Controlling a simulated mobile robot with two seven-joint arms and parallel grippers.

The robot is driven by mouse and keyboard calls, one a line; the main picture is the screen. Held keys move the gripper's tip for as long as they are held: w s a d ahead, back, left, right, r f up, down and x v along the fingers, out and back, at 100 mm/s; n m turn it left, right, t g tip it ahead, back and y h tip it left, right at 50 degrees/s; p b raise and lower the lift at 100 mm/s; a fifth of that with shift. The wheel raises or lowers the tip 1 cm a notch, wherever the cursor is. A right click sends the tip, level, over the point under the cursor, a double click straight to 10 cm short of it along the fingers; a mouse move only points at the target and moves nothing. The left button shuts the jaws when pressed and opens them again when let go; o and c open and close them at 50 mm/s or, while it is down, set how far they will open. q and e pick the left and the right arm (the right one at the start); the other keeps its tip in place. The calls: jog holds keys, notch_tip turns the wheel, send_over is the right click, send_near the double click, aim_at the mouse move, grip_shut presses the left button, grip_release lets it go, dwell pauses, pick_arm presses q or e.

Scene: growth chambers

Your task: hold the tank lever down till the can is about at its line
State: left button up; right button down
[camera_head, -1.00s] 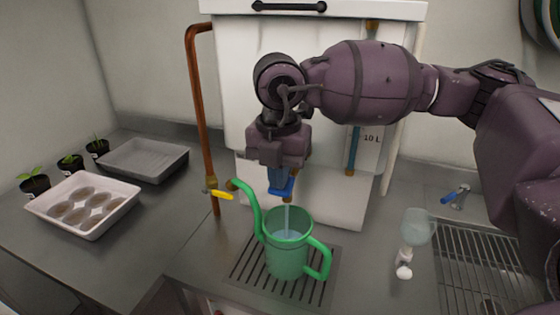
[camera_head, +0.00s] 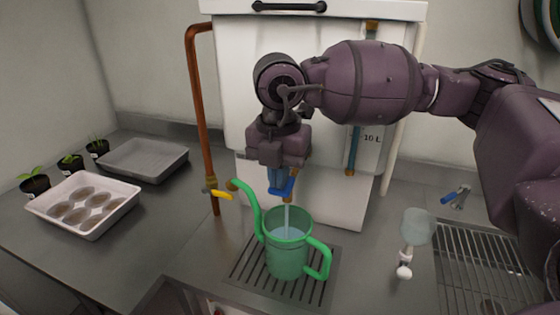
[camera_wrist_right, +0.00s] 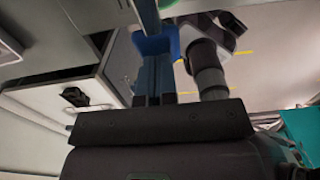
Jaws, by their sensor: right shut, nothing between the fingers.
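The green watering can (camera_head: 287,258) stands upright on the drain grate under the white tank (camera_head: 300,203). A thin stream of water (camera_head: 287,218) falls from the tank's tap into the can's open top, and water shows inside. A level line on the can cannot be made out. My right gripper (camera_head: 279,182) is shut and empty, pointing down at the blue tank lever (camera_head: 289,186), seemingly against it. My left gripper is out of view.
A copper pipe with a yellow-handled valve (camera_head: 218,194) stands left of the can. A spray-like bottle (camera_head: 417,228) lies to the right, near the sink's slatted drainer (camera_head: 480,270). At left are a white tray (camera_head: 118,216), a grey tray (camera_head: 145,160) and seedling pots (camera_head: 70,163).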

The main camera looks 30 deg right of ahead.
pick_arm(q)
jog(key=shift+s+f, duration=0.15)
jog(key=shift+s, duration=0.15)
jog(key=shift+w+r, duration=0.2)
pick_arm(e)
jog(key=shift+r, duration=0.15)
dwell(0.3)
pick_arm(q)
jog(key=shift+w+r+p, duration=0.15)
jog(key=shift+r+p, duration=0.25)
pick_arm(e)
jog(key=shift+r, duration=0.7)
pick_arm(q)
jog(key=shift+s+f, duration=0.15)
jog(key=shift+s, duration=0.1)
